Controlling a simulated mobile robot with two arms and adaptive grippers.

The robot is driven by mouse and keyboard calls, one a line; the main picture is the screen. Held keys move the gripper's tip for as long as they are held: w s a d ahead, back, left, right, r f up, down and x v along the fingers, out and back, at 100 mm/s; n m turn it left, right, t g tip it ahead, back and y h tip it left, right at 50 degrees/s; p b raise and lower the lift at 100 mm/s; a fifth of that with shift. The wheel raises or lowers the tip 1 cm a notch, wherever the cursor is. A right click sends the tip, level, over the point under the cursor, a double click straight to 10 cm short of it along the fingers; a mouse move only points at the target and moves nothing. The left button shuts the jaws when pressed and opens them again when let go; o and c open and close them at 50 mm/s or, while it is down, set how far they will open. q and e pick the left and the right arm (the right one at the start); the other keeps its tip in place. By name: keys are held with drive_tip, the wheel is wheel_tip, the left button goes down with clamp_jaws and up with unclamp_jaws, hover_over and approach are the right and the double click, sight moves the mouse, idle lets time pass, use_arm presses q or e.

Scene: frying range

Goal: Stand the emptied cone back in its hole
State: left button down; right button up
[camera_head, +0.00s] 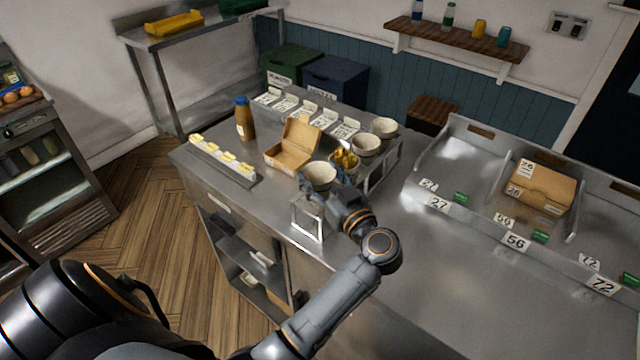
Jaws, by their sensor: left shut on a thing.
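My left gripper (328,192) reaches over the steel counter and is shut on a pale, wide-mouthed cone (320,174), whose open top faces up. Its lower part is hidden, so I cannot tell whether it sits in a hole. A metal cone rack (394,160) stands behind the gripper, holding two more pale cones, a nearer one (366,145) and a farther one (384,127). Yellow food (346,158) shows between the held cone and the rack cones. A bright metal frame (308,218) shows below the held cone; its link to the rack is hidden. My right gripper is out of view.
An open cardboard box (283,156) lies left of the cones. A brown bottle with blue cap (244,120) and a long tray with yellow pieces (247,178) stand farther left. Numbered steel bays with a closed box (541,190) are at right. The front right counter is clear.

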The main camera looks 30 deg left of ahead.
sight(325, 192)
use_arm(q)
wheel_tip(325, 192, down, 2)
drive_tip(key=shift+w+a+f, duration=0.1)
drive_tip(key=shift+a+f, duration=0.05)
drive_tip(key=shift+f, duration=0.2)
drive_tip(key=c, duration=0.8)
unclamp_jaws()
drive_tip(key=shift+f, duration=0.15)
drive_tip(key=o, duration=0.5)
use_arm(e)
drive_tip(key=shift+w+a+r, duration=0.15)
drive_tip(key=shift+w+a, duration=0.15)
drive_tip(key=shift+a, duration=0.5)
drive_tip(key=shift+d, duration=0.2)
